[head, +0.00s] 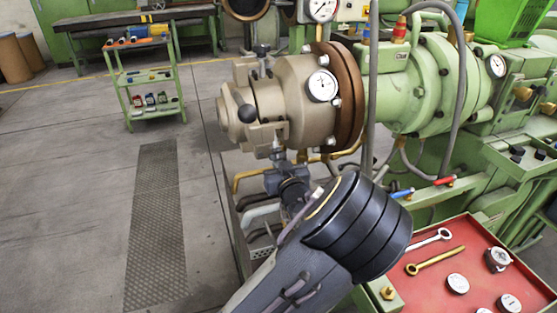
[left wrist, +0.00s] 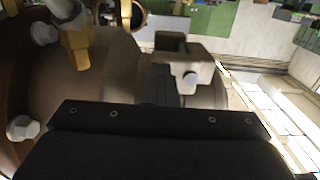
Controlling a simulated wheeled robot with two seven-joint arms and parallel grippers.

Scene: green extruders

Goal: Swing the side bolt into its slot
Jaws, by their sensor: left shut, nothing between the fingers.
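The tan extruder head (head: 285,90) has a dial gauge on its flange and a black ball knob. A forked lug (head: 268,132) sticks out low on its near side; it also shows in the left wrist view (left wrist: 185,62). A light bolt end, which looks like the side bolt (head: 277,147), is below the lug; I cannot tell whether it sits in the slot. My left gripper (head: 279,165) is shut and empty, just under the lug and close to the bolt; contact is unclear. In the left wrist view its dark body fills the bottom. My right gripper is out of view.
A red tray (head: 467,275) with eyebolts and gauges stands at lower right. Pipes and a grey hose (head: 374,90) run beside the head, and the green extruder barrel (head: 425,85) is behind. A green cart (head: 150,85) stands far left; the floor between is clear.

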